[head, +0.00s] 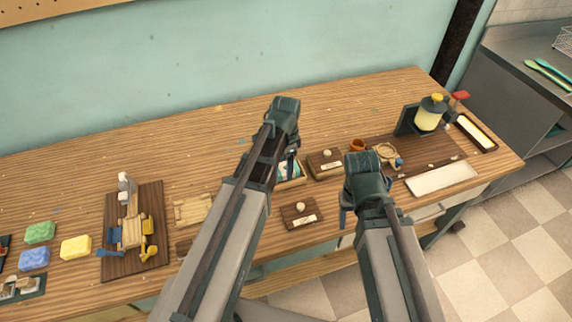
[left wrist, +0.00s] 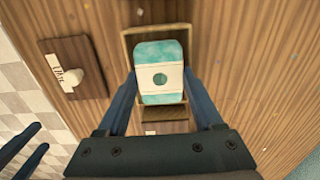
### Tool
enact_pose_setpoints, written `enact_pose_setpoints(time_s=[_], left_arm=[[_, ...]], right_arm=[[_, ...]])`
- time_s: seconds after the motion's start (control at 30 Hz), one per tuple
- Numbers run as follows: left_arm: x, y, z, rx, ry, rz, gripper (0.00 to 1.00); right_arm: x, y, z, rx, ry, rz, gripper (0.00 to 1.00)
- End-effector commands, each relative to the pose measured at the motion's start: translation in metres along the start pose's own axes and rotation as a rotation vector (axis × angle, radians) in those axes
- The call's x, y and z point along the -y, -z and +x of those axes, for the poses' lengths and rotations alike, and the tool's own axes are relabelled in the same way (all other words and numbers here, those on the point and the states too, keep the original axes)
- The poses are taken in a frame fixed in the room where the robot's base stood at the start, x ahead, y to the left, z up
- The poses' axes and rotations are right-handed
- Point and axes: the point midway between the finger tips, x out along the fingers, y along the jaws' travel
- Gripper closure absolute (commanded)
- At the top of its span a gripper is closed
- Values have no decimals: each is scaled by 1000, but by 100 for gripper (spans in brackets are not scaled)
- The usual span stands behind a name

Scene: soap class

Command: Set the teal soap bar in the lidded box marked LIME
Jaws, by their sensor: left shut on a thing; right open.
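The teal soap bar (left wrist: 158,56), with a white band and a round teal mark, is between the fingers of my left gripper (left wrist: 160,82). It lies over or inside an open wooden box (left wrist: 129,38); its depth is unclear. In the head view my left gripper (head: 291,167) largely hides the bar and the box (head: 299,183). A dark wooden lid with a pale knob and a label reading LIME (left wrist: 74,77) lies beside the box, also in the head view (head: 299,221). My right gripper (head: 346,205) is open and empty near the front edge.
A second knobbed, labelled wooden lid or box (head: 326,168) stands right of the open box. A dark board (head: 440,148) with a pump bottle (head: 430,115) is further right. Left are a wooden toy-like stand (head: 132,232) and several sponges (head: 76,247). The back middle is clear.

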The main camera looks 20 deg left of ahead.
Motion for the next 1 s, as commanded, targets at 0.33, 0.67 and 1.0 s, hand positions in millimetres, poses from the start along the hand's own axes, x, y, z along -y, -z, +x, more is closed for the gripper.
enact_pose_setpoints(time_s=[0.33,0.67,1.0], left_arm=[[0,0,2,0,0,0,92],[0,0,2,0,0,0,0],[0,0,1,0,0,0,0]], right_arm=[[0,0,2,0,0,0,42],[0,0,2,0,0,0,42],[0,0,1,0,0,0,42]])
